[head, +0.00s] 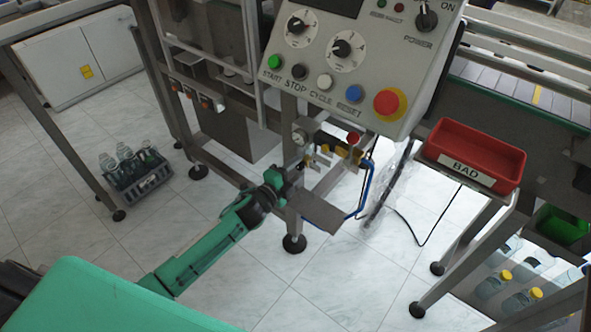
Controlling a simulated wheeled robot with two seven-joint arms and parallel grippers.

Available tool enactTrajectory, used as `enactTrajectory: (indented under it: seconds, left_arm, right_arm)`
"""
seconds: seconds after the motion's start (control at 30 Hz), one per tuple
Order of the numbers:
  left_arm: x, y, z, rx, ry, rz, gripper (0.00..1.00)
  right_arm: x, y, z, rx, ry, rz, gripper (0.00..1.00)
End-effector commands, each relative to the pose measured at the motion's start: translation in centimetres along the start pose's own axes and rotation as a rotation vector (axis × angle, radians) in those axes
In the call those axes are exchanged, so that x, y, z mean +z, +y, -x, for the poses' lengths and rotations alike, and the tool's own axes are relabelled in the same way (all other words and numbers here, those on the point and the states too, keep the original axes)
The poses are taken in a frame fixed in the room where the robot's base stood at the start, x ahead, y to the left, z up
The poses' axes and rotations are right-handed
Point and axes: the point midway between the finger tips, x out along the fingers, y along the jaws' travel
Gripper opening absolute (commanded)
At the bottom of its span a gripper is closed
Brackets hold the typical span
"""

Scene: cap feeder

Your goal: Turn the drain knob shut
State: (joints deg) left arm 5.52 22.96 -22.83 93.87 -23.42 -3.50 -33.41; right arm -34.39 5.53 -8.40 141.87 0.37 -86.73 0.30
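Below the control panel (345,55) is a small air unit with a round gauge (299,138), a red knob (353,138), yellow parts (341,150) and a blue hose (364,190). I cannot make out which small part is the drain knob; it may be hidden behind my gripper. My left gripper (304,165) is at the left part of this unit, just under the gauge, at the end of my green arm. Its fingers are too small to tell whether they are open, shut or touching anything. My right gripper is out of view.
A grey plate (316,212) sticks out below the air unit. A red BAD tray (475,152) stands at the right. A crate of bottles (137,178) is on the floor at the left. Frame legs stand around my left arm. A black cable (425,240) hangs at the right.

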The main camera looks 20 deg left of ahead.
Motion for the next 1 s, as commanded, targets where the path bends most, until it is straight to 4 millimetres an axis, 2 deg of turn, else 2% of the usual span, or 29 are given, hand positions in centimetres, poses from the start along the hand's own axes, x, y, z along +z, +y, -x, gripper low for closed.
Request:
enactTrajectory:
  seconds: [0.27,0.8,1.0]
  left_arm:
    - [0.0,0.0,0.9,0.000,0.001,0.000,0.44]
    - [0.0,0.1,9.9,0.001,0.000,0.000,0.44]
    - [0.0,0.1,12.5,0.002,-0.001,0.000,0.44]
  right_arm:
    - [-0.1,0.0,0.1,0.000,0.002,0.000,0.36]
    - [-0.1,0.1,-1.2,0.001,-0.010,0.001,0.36]
    - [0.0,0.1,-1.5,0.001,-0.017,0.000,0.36]
